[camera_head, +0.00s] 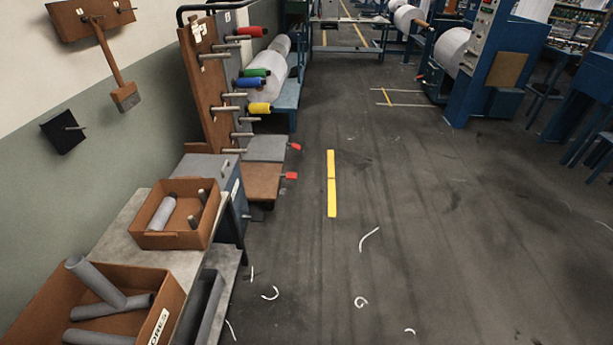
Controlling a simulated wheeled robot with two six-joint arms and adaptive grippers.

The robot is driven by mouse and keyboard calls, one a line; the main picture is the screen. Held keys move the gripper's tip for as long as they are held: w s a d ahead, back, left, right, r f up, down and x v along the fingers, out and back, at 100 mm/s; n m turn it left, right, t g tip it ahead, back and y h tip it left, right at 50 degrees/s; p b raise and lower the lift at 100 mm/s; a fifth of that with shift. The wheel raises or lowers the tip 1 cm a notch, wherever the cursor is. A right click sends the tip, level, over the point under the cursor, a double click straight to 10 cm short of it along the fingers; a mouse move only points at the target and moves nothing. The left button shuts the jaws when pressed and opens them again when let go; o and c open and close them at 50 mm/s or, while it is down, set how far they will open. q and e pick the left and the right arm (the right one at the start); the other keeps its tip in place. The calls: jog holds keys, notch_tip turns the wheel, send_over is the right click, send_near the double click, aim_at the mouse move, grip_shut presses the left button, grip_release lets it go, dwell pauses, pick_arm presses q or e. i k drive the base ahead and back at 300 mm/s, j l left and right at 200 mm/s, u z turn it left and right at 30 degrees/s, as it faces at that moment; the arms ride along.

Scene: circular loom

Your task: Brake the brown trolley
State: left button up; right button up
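The brown trolley (259,184) stands left of centre, beside the wall and just beyond a blue-grey cabinet. Its low brown deck shows, and a tall brown board (196,80) with pegs rises at its left. A small red-tipped lever (290,176) sticks out at the right edge of the brown deck. Whether that lever is up or down cannot be told from here. A grey deck (266,148) just behind has a similar red-tipped lever (295,146). Neither of my grippers is in view.
A bench with a brown box (180,240) and a larger box of grey tubes (155,328) fills the near left. Red, blue, green and yellow spools (260,108) sit on pegs. The floor to the right is open, with a yellow stripe (332,185) and white scraps.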

aim_at(289, 175)
jog(key=i+l+u, duration=0.1)
jog(key=i+u, duration=0.25)
jog(key=i+l+u, duration=0.15)
jog(key=u, duration=0.2)
jog(key=i+l+u, duration=0.2)
jog(key=u, duration=0.2)
jog(key=i+l, duration=0.25)
jog(key=l, duration=0.15)
jog(key=i+l+u, duration=0.1)
jog(key=i+l, duration=0.15)
jog(key=l, duration=0.2)
jog(key=i+l, duration=0.25)
jog(key=l, duration=0.2)
jog(key=i+l+u, duration=0.1)
jog(key=i+l, duration=0.15)
jog(key=l, duration=0.2)
jog(key=i+l, duration=0.2)
jog(key=l, duration=0.25)
jog(key=i+l+u, duration=0.1)
jog(key=l, duration=0.35)
jog(key=i+l, duration=0.3)
jog(key=l, duration=0.2)
jog(key=i+l+u, duration=0.1)
jog(key=i+l, duration=0.15)
jog(key=l, duration=0.2)
